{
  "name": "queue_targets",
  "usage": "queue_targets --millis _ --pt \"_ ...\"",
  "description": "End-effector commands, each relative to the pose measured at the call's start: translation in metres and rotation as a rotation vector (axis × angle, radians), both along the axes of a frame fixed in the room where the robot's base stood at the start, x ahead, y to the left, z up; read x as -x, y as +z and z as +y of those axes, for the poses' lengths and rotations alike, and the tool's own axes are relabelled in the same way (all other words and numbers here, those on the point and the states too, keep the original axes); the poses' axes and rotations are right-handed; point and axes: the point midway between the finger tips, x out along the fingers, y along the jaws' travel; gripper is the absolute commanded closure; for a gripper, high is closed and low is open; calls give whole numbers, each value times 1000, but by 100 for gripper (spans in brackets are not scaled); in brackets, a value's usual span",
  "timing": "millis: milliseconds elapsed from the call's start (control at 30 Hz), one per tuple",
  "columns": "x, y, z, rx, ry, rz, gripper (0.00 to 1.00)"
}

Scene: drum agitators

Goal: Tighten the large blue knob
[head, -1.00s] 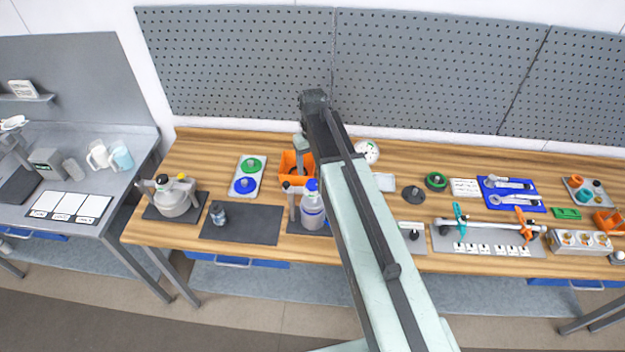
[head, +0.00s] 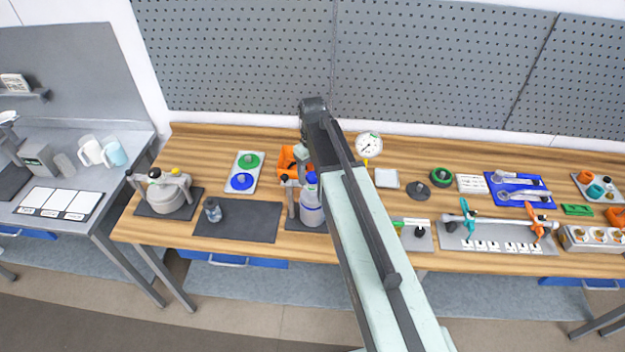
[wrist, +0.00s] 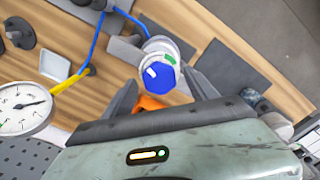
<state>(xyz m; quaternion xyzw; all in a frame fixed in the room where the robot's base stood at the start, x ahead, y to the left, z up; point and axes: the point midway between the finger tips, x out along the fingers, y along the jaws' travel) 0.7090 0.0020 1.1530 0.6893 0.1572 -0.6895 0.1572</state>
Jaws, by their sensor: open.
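The large blue knob (wrist: 158,80) is a faceted blue cap with a white stripe and a green mark beside it. It tops a pale bottle-like vessel and also shows in the head view (head: 311,179), close to my arm. In the wrist view my gripper (wrist: 162,86) is open, with one dark finger at each side of the knob as seen from above. I see no contact, and cannot tell the height gap. In the head view my gripper (head: 302,154) is partly hidden by its own wrist, over the orange bin (head: 286,160).
A dial gauge (head: 369,145) stands right of my arm. A tray (head: 236,190) with a green and a blue disc lies left. A pegboard (head: 240,60) rises behind.

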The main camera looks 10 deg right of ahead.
Motion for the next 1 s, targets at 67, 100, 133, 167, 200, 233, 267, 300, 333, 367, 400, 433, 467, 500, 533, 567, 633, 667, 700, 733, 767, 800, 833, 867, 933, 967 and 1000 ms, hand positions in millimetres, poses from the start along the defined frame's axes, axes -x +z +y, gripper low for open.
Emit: queue_targets --millis 67,100,133,167,200,233,267,300,333,367,400,433,467,500,533,567,633,667,700,733,767,800,833,867,933,967,1000 --pt "0 0 0 0 0 0 33" --pt "0 1 0 0 0 0 33" --pt "0 1 0 0 0 0 33" --pt "0 1 0 0 0 0 33" --pt "0 1 0 0 0 0 36" --pt "0 1 0 0 0 0 44" --pt "0 1 0 0 0 0 53" --pt "0 1 0 0 0 0 64" --pt "0 1 0 0 0 0 72" --pt "0 1 0 0 0 0 81" --pt "0 1 0 0 0 0 92" --pt "0 1 0 0 0 0 96" --pt "0 1 0 0 0 0 96" --pt "0 1 0 0 -1 0 96" --pt "0 1 0 0 -2 0 96" --pt "0 1 0 0 -5 0 96" --pt "0 1 0 -1 -14 0 96" --pt "0 1 0 -1 -20 0 96" --pt "0 1 0 -1 -30 0 96" --pt "0 1 0 -1 -41 0 96" --pt "0 1 0 -1 -53 0 96" --pt "0 1 0 -1 -70 0 96" --pt "0 1 0 -1 -87 0 96" --pt "0 1 0 -1 -104 0 96" --pt "0 1 0 -1 -152 0 96" --pt "0 1 0 -1 -175 0 96" --pt "0 1 0 -1 -208 0 96"
